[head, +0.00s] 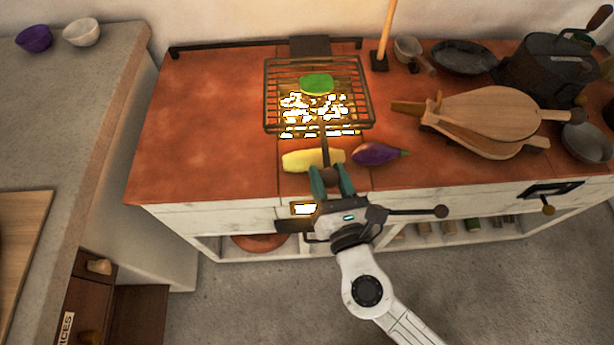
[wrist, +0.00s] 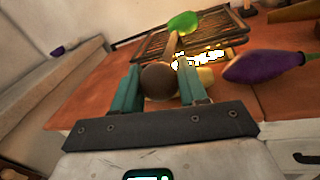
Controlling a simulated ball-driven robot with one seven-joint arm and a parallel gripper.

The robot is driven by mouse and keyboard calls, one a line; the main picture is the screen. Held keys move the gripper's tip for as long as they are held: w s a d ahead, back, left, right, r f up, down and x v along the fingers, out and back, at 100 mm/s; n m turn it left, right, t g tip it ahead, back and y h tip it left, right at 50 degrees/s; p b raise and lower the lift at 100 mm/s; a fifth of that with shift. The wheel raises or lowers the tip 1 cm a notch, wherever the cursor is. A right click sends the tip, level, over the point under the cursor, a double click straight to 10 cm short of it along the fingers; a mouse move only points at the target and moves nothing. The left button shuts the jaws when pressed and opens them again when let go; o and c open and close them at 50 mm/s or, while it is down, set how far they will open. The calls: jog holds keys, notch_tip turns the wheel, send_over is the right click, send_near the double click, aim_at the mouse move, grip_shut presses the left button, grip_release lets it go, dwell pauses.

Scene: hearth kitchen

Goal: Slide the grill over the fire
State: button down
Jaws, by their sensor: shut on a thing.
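The wire grill (head: 367,95) lies over the glowing fire (head: 300,108) on the red-tiled hearth, with bright embers showing through its bars and past its near edge. A green slice (head: 317,84) rests on the grill. The grill's handle (head: 325,152) points toward me and ends in a round dark knob. My gripper (head: 332,182) is shut on that knob at the hearth's front edge. In the wrist view, the knob (wrist: 159,82) sits between the teal fingers, and the grill (wrist: 150,45) with the green slice (wrist: 183,22) lies beyond.
A yellow vegetable slice (head: 300,161) and an eggplant (head: 376,153) lie on either side of the handle, close to my gripper. Bellows (head: 480,112), a dark pan (head: 464,56) and a pot (head: 548,68) stand at right. The hearth's left side is clear.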

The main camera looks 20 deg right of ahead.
jog(key=shift+s+d+f, duration=0.1)
jog(key=shift+d+f, duration=0.15)
jog(key=shift+d, duration=0.2)
jog(key=c, duration=0.7)
grip_release()
jog(key=shift+o, duration=0.2)
jog(key=shift+r, duration=0.1)
jog(key=s+a+b, duration=0.1)
jog(key=s, duration=0.9)
jog(key=shift+s+a, duration=0.35)
jog(key=shift+s, duration=0.05)
